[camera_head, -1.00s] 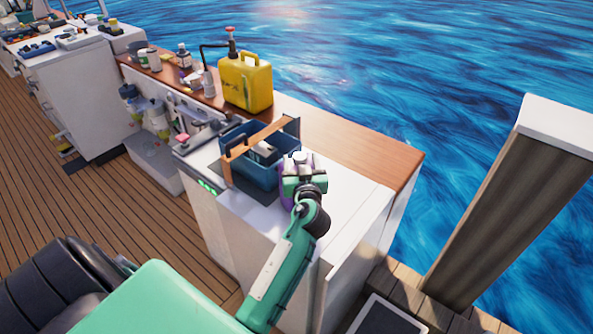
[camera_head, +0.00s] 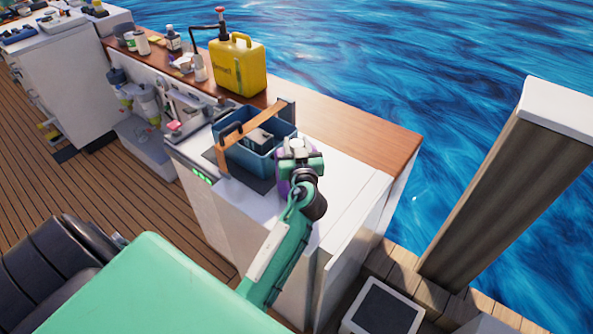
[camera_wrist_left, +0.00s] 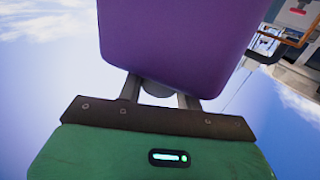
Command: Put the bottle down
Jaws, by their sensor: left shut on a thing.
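The purple bottle (camera_head: 283,186) is mostly hidden behind my left gripper (camera_head: 300,162) in the head view; a pale cap shows above the gripper. In the left wrist view the bottle (camera_wrist_left: 180,40) fills the upper middle, and the fingers of my left gripper (camera_wrist_left: 163,92) are shut on it. The bottle is at the right side of the blue bin, over the white counter top (camera_head: 335,190). I cannot tell whether its base touches the counter. My right gripper is not in view.
A blue bin (camera_head: 262,172) with a wooden bar across it stands just left of the bottle. A yellow canister (camera_head: 240,70) and several small bottles stand on the wooden ledge (camera_head: 350,125) behind. The white counter to the right is clear. Water lies beyond.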

